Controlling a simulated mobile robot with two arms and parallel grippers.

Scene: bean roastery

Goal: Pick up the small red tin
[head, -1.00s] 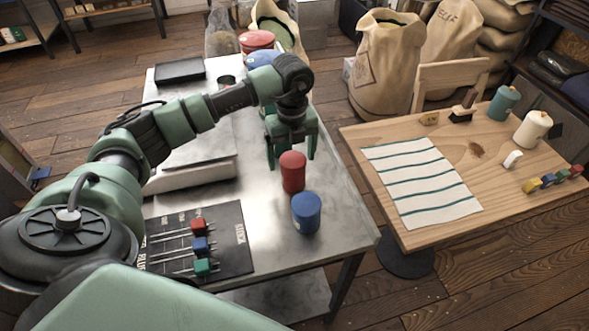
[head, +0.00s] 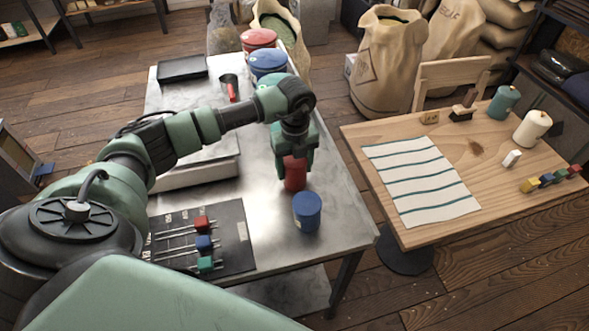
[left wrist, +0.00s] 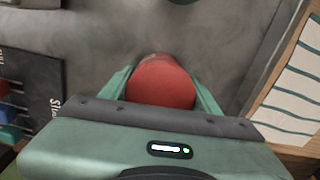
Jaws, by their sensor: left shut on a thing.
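The small red tin (head: 294,174) stands on the metal table, its upper part partly hidden by my left gripper (head: 293,160) in the head view. In the left wrist view the red tin (left wrist: 161,82) sits between the two green fingers of the left gripper (left wrist: 163,90), one on each side. The left gripper is shut on the tin. I cannot see a clear gap between the tin and the table. My right gripper is not in view.
A blue tin (head: 307,212) stands just in front of the red tin. A black mat (head: 236,236) with red, blue and green-handled tools lies at the table's front left. Larger red (head: 258,40) and blue (head: 268,63) tins stand at the back. A wooden table (head: 400,233) is to the right.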

